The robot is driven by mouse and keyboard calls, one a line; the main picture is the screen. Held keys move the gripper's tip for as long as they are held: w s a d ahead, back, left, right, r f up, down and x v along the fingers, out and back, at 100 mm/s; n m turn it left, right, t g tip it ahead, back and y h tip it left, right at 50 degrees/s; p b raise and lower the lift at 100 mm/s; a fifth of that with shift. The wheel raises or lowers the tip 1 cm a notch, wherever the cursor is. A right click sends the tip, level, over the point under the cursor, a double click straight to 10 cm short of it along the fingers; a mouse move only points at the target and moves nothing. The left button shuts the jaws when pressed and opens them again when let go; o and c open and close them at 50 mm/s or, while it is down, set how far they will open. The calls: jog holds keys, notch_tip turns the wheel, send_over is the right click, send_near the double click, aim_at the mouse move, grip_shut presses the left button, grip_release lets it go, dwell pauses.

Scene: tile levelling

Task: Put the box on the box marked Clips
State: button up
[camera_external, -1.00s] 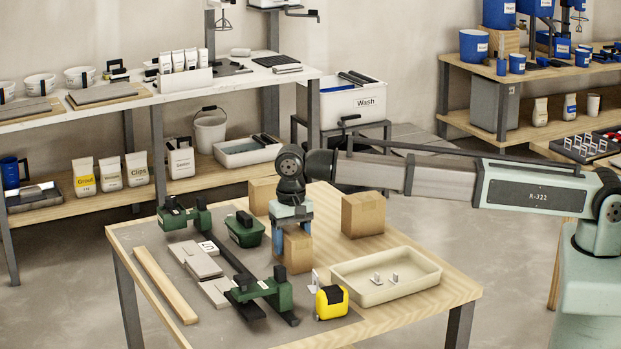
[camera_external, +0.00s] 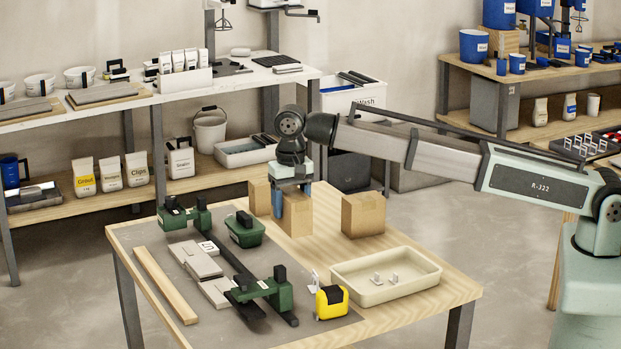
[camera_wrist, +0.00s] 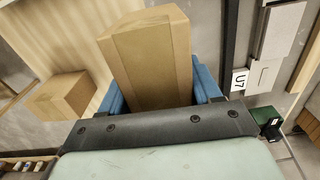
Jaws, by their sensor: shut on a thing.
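My gripper (camera_external: 293,205) is shut on a plain brown cardboard box (camera_external: 298,216) and holds it above the table. In the wrist view the same box (camera_wrist: 150,58) sits between the blue fingers. A second cardboard box (camera_external: 363,215) stands on the table to the right; it also shows at the left of the wrist view (camera_wrist: 62,97). A third cardboard box (camera_external: 259,197) stands behind and left of the held box, partly hidden by my gripper. No Clips marking is readable on any of the boxes.
A bag labelled Clips (camera_external: 137,170) stands on the lower back shelf.

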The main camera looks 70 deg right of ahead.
jog(key=w+d+r+m, duration=0.1)
jog(key=w+d+r, duration=0.3)
jog(key=d, duration=0.5)
jog(key=w+d+r, duration=0.3)
jog(key=w+d, duration=0.3)
jog(key=d, duration=0.4)
jog(key=w+d+r+m, duration=0.1)
jog(key=w+d+r, duration=0.3)
jog(key=d, duration=0.5)
jog(key=shift+w+a+f+n, duration=0.1)
jog(key=shift+f+n, duration=0.55)
jog(key=shift+f, duration=2.15)
jog(key=shift+w+f+n, duration=0.1)
jog(key=shift+f+n, duration=0.55)
jog(key=shift+f, duration=2.15)
jog(key=shift+f, duration=0.1)
jog(key=o, duration=1.3)
jog(key=shift+c, duration=0.2)
